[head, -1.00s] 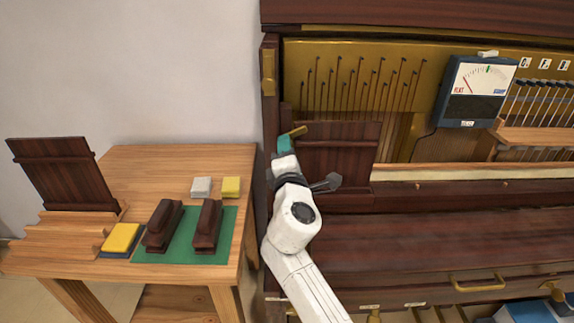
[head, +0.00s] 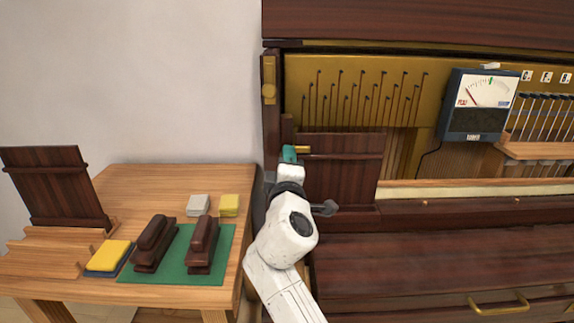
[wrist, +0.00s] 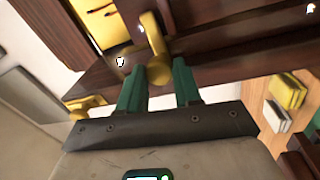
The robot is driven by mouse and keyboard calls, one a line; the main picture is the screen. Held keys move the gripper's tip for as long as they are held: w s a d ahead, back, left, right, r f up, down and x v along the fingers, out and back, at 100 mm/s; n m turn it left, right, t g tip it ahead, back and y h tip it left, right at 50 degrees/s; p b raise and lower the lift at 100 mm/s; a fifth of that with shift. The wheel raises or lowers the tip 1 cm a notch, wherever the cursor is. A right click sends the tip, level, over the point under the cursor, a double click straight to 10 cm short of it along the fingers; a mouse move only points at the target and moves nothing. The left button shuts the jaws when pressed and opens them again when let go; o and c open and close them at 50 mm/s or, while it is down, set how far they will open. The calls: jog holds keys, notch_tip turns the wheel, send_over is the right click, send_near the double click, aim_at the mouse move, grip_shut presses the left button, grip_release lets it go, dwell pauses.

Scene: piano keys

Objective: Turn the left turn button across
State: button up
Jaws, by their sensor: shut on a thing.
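The left turn button (head: 302,150) is a small brass bar at the upper left corner of a dark wooden panel (head: 345,175) in the piano. In the head view it lies about level, its end reaching right over the panel's top. My gripper (head: 289,153), with green fingers, is at its left end. In the wrist view the brass button (wrist: 154,40) runs up from between the two fingertips (wrist: 160,82). The gripper is shut on it. The fingers partly hide the button in the head view.
A tuner with a dial (head: 477,104) stands to the right on the piano. A side table (head: 150,181) at the left holds a second dark panel (head: 56,185), brown-handled blocks on a green mat (head: 222,262) and small yellow and white blocks. A brass fitting (head: 269,93) sits on the piano's left post.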

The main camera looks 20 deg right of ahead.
jog(key=o, duration=1)
jog(key=shift+o, duration=0.2)
jog(key=v, duration=1)
jog(key=shift+s+p, duration=0.35)
jog(key=shift+s, duration=0.05)
jog(key=shift+a+f, duration=0.1)
jog(key=shift+f, duration=0.05)
